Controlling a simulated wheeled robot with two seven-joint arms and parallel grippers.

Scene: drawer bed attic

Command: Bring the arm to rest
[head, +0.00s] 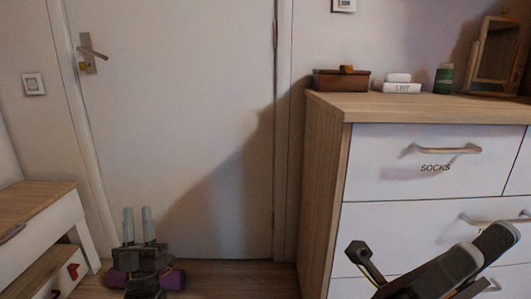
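My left gripper (138,213) is low at the left in the head view, in front of the white door. Its two grey fingers point up with a narrow empty gap between them. A purple roll (172,280) shows on both sides of its base; I cannot tell whether they touch. My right gripper (482,247) is at the lower right, in front of the dresser's drawers. Its two grey fingers are apart with nothing seen between them. The rest of both arms is mostly out of view.
A dresser (323,190) with a drawer marked SOCKS (434,150) stands at right. On it are a wooden box (340,82), white blocks (397,86), a green spool (443,79) and a mirror (497,50). A low drawer unit (35,200) is at left. Floor (240,279) shows between.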

